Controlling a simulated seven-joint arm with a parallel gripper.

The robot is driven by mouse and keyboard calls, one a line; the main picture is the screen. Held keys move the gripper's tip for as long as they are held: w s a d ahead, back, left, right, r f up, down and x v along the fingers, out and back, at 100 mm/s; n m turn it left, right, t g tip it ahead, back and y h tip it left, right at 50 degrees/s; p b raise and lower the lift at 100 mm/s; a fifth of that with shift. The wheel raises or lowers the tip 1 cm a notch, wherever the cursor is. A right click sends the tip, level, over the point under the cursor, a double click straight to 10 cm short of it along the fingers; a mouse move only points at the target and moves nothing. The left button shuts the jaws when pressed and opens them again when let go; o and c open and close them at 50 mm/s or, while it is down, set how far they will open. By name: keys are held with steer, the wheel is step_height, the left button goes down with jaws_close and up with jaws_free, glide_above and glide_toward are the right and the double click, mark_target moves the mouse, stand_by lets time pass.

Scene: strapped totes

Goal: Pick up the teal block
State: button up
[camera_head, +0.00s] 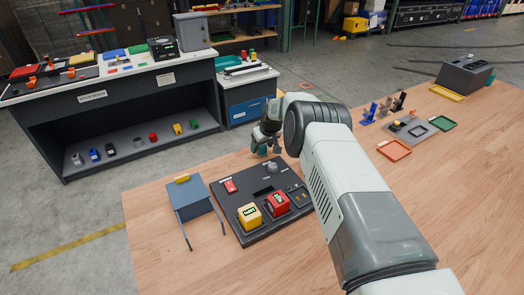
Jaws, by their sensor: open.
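My gripper (266,148) is at the far edge of the wooden table, just beyond the dark panel board. Its dark fingers point down and are open. A small dull teal patch shows at the fingertips, but I cannot tell whether it is the teal block or part of the fingers. No other teal block can be made out clearly on the table. My arm hides part of the table's middle.
The dark panel board (255,232) carries a yellow block (249,216) and a red block (277,203). A small blue-grey stand (188,200) is at its left. An orange tray (394,150), a green tray (442,123) and a grey bin (463,77) stand at right.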

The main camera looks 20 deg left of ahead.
steer(key=shift+w+a+f, duration=0.1)
steer(key=shift+w+f, duration=0.05)
steer(key=shift+f, duration=0.4)
steer(key=c, duration=1)
steer(key=shift+r, duration=0.1)
steer(key=shift+c, duration=0.2)
step_height(320, 180, up, 10)
steer(key=shift+f, duration=0.1)
